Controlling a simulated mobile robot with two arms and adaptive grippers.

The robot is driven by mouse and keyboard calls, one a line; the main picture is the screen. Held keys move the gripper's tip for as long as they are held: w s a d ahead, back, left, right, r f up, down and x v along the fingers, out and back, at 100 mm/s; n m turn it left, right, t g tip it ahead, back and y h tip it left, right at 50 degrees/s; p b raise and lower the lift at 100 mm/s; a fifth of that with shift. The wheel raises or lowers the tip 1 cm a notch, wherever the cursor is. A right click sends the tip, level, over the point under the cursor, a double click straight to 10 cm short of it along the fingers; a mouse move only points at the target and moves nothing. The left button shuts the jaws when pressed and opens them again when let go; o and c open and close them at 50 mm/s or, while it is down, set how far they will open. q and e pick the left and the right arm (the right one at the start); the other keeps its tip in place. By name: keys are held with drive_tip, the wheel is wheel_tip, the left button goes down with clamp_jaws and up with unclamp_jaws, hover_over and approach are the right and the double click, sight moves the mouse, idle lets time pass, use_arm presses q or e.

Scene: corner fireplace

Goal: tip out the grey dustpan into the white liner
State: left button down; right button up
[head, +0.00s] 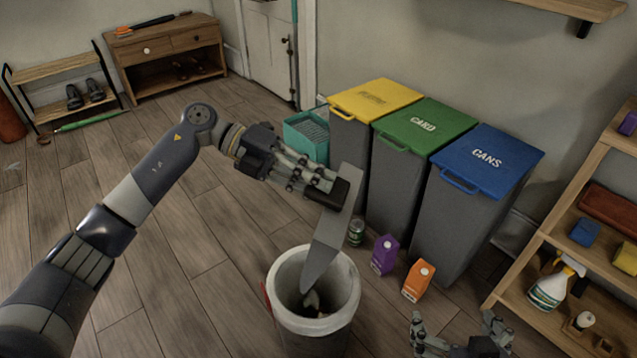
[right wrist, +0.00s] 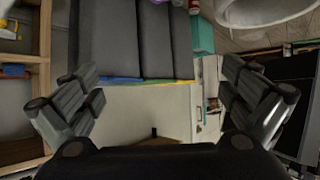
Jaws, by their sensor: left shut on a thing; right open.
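My left gripper (head: 328,188) is shut on the black handle of the grey dustpan (head: 325,245). The dustpan hangs steeply tilted, its wide end pointing down over the mouth of a round bin. The white liner (head: 279,280) lines this bin, and a pale rounded shape also shows at the top right of the right wrist view (right wrist: 262,12). Some small dark and pale bits (head: 312,300) show inside the liner, too small to name. Whether anything is still on the dustpan cannot be told. My right gripper (head: 462,328) is open and empty at the bottom right; its spread fingers also show in the right wrist view (right wrist: 162,100).
Yellow (head: 374,98), green (head: 424,125) and blue (head: 487,158) lidded bins stand behind. A can (head: 356,232), purple carton (head: 384,255) and orange carton (head: 418,280) stand right of the liner. A wooden shelf (head: 560,215) is at far right.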

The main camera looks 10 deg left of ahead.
use_arm(q)
drive_tip(key=shift+a+h+b, duration=0.3)
drive_tip(key=shift+a+b, duration=0.2)
drive_tip(key=shift+a, duration=0.15)
drive_tip(key=shift+w+a+f+h+b, duration=0.15)
drive_tip(key=shift+a+h+b, duration=0.85)
drive_tip(key=shift+a+b, duration=0.7)
use_arm(e)
drive_tip(key=w+a+r+t+y, duration=0.1)
drive_tip(key=r+t+y, duration=0.1)
drive_tip(key=r+t, duration=0.3)
drive_tip(key=w+a+r+t+y, duration=0.1)
drive_tip(key=r+t, duration=0.4)
drive_tip(key=r, duration=0.8)
drive_tip(key=shift+w+a+r+n+t+y, duration=0.3)
drive_tip(key=shift+a+t+y, duration=0.1)
drive_tip(key=shift+a, duration=0.25)
use_arm(q)
drive_tip(key=shift+a, duration=0.2)
